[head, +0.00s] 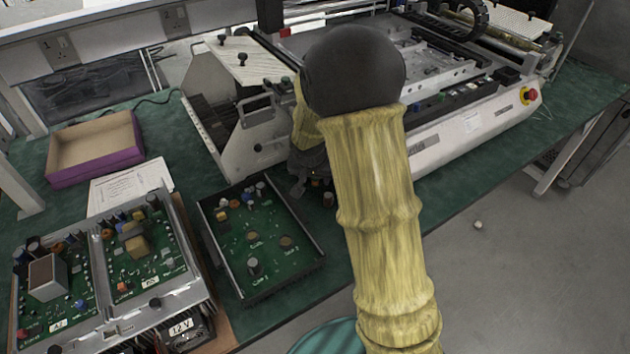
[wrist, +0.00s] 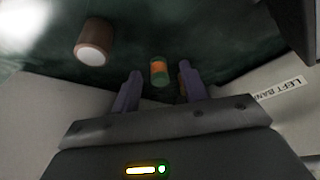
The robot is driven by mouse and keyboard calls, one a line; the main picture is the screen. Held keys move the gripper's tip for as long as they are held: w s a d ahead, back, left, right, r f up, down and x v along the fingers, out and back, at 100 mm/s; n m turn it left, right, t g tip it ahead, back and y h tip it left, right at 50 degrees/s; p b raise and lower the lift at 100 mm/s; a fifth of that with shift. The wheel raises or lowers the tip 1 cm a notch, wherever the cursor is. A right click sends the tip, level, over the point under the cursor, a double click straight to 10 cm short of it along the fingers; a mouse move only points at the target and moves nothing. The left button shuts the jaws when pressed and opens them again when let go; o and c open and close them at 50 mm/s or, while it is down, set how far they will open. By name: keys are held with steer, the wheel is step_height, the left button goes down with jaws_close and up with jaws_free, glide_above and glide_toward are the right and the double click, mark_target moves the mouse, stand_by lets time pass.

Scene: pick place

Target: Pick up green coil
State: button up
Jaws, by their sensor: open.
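A small cylinder with green ends and an orange middle band, which looks like the green coil (wrist: 158,72), stands out ahead of my gripper (wrist: 160,76) in the wrist view. My gripper is open, with its two purple fingers apart, one on each side of the coil in the picture. I see no contact; the gap in depth is hard to judge. In the head view my dark gripper (head: 310,172) is low over the green bench, left of my arm, and I cannot make out the green coil there.
A brown cylinder with a pale end (wrist: 93,42) lies left of the coil. Something orange is partly hidden behind the right finger. A white machine (head: 470,125) stands behind my arm. A circuit board tray (head: 262,240), a double board unit (head: 110,270) and a purple box (head: 97,165) are left.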

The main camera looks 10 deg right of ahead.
jaws_close()
steer(key=shift+r, duration=0.1)
step_height(320, 180, up, 10)
steer(key=p, duration=0.2)
stand_by(0.4)
stand_by(0.5)
